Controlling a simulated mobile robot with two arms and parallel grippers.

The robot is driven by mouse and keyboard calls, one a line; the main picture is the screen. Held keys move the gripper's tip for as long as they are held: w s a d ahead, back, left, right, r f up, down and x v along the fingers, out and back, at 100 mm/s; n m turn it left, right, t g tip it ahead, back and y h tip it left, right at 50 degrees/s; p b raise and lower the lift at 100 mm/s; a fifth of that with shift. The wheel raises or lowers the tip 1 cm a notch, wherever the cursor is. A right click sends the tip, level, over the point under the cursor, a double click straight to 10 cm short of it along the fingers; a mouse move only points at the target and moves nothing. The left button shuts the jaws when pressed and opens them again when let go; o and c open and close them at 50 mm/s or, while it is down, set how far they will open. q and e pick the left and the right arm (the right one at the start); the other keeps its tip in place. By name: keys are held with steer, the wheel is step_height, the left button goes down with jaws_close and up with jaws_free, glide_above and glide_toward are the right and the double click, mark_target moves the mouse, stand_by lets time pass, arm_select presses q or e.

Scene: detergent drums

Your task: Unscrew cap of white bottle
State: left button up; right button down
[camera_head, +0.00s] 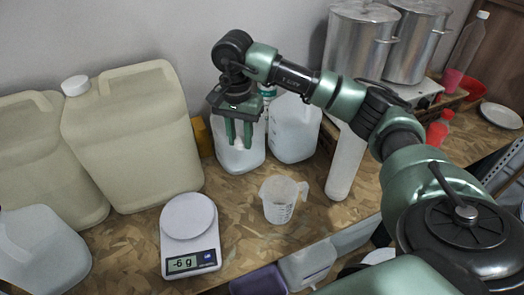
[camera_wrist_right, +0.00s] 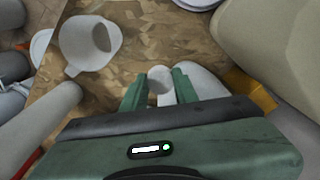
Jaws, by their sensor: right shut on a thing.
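My right gripper (camera_head: 239,146) reaches down from above at the white bottle (camera_head: 240,163), which stands upright on the table near the wall. Its two green fingers are shut on the bottle's cap, whose edges are mostly hidden in the head view. In the right wrist view the pale round cap (camera_wrist_right: 159,74) sits between the fingertips, with the white bottle (camera_wrist_right: 204,84) just beyond the right finger. The cap appears to be at the bottle's neck; I cannot tell whether it has turned. My left gripper is not in view.
A second white bottle (camera_head: 293,130) stands close to the right. Large beige canisters (camera_head: 135,140) stand left. A scale (camera_head: 189,235) reading -6 g and a clear measuring cup (camera_head: 281,198) are in front. A tall white cylinder (camera_head: 346,165) stands right. Metal pots (camera_head: 357,45) are behind.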

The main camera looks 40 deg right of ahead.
steer(key=b, duration=0.6)
glide_above(243, 188)
step_height(243, 188, down, 12)
steer(key=shift+f, duration=0.25)
steer(key=shift+s+f, duration=0.1)
steer(key=shift+f, duration=0.2)
step_height(243, 188, down, 5)
steer(key=b, duration=0.3)
steer(key=shift+f, duration=0.2)
steer(key=shift+f, duration=0.15)
steer(key=c, duration=1.1)
jaws_free()
